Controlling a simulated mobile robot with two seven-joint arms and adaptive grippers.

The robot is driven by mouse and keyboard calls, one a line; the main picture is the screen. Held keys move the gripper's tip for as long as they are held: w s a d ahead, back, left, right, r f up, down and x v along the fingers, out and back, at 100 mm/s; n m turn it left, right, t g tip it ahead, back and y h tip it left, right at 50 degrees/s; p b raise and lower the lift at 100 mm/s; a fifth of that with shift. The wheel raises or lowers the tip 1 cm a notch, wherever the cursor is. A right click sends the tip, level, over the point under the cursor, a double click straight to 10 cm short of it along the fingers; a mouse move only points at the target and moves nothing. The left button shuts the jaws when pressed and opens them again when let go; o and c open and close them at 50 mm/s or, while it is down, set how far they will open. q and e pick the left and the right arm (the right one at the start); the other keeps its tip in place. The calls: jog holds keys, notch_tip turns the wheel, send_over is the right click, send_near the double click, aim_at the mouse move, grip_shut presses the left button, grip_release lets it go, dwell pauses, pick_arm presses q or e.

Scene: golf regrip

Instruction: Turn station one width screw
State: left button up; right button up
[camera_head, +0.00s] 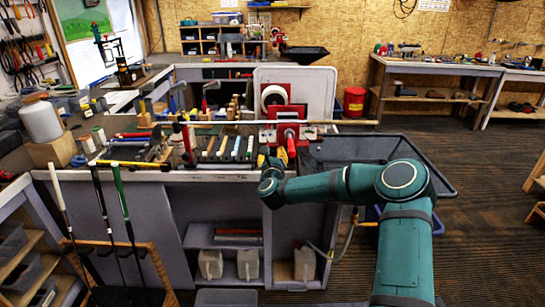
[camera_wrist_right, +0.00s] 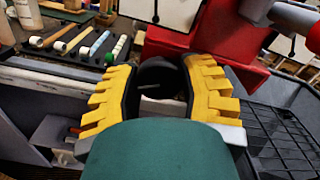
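The red clamp station (camera_head: 288,127) stands at the front edge of the workbench, with a long pale shaft (camera_head: 225,123) lying level across it. Its red body also shows in the right wrist view (camera_wrist_right: 195,45). My right gripper (camera_head: 272,157) is just below and in front of the station, partly hidden by its own wrist. In the right wrist view its yellow fingers (camera_wrist_right: 160,75) are spread apart. Between them are a dark rounded shape and a small pale pin; I cannot tell if this is the width screw, or if the fingers touch it. My left gripper is not in view.
A white tape roll (camera_head: 274,96) stands behind the station. Several tools (camera_head: 228,148) lie left of it on the bench. A dark mesh-floored tray (camera_head: 345,150) is to the right. Clubs (camera_head: 103,205) lean at the front left.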

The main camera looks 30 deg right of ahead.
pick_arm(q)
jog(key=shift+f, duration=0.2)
